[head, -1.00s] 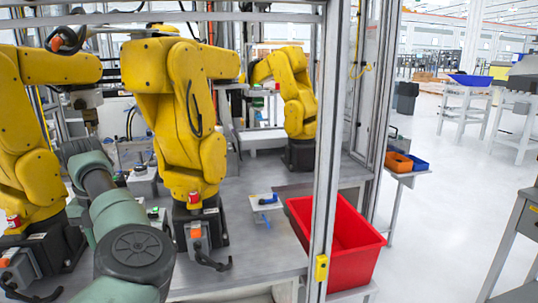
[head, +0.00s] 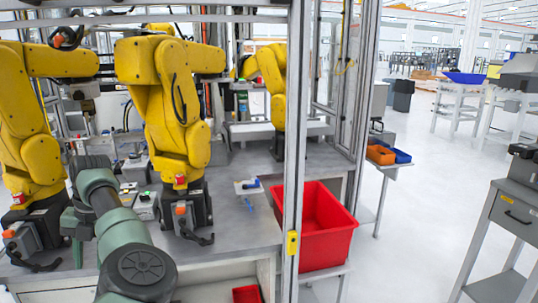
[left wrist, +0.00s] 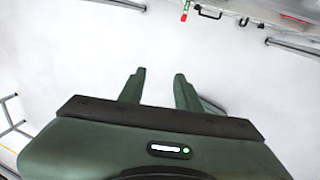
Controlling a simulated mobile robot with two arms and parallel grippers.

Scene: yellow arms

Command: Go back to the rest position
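My left arm (head: 118,232), green-grey with a dark joint cap, reaches up from the bottom left of the head view, in front of the yellow robot arms. In the left wrist view my left gripper (left wrist: 160,74) has its two green fingers spread apart. Nothing shows between them; pale floor lies behind. In the head view its fingers cannot be made out clearly. My right gripper is in neither view.
A yellow robot arm (head: 170,95) stands on a grey table (head: 235,228) behind a metal frame post (head: 294,150). A red bin (head: 325,250) sits by the post, a smaller red bin (head: 246,294) below. A grey drawer cabinet (head: 515,215) stands right. Floor between is clear.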

